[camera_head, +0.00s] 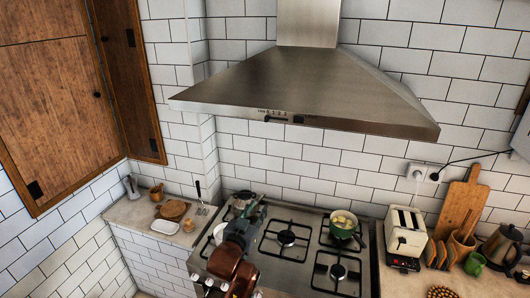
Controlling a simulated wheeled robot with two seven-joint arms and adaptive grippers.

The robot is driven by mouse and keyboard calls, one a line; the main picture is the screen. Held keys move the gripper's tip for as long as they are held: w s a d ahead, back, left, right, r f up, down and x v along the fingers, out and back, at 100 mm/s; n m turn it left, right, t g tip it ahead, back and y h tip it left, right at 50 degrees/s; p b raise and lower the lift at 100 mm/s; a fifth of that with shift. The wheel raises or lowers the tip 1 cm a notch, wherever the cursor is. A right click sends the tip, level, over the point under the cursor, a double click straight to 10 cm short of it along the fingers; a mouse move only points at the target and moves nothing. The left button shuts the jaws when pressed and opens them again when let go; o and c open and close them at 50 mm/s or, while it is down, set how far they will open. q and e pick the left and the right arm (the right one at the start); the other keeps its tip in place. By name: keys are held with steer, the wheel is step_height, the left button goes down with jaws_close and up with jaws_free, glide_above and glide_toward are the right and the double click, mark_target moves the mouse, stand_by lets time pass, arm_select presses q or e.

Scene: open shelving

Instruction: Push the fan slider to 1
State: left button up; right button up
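A steel range hood (300,90) hangs on the white tiled wall at the upper middle. Its front edge carries a row of small printed marks with a dark fan slider strip (275,119) under them; the marks and the slider's exact position are too small to read surely. My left gripper (257,206) is below the hood, over the left part of the stove, clearly apart from the slider. Its fingers are small and dark against the stove, so I cannot tell if they are open or shut. My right gripper is not in view.
A gas stove (297,213) lies under the hood, with a green pot (343,224) on it. A toaster (404,232) and cutting board (461,204) stand to the right. Wooden cabinets (60,105) are at the left. The space between stove and hood is free.

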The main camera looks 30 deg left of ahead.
arm_select(q)
step_height(320, 180, up, 14)
steer(key=w+t+y, duration=0.1)
steer(key=w+t, duration=0.2)
steer(key=n+t+y, duration=0.1)
steer(key=n+t, duration=0.1)
steer(key=t, duration=0.1)
glide_toward(266, 121)
steer(key=shift+m, duration=0.3)
steer(key=p+x, duration=0.2)
steer(key=x, duration=0.5)
steer(key=shift+w+r, duration=0.3)
steer(key=shift+w+a+r+p, duration=0.1)
steer(key=shift+w+a+p, duration=0.05)
steer(key=shift+w+p, duration=0.2)
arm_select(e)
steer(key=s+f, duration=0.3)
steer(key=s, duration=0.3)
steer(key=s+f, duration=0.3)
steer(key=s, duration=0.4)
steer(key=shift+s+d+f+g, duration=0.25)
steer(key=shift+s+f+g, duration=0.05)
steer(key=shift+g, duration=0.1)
arm_select(q)
jaws_close()
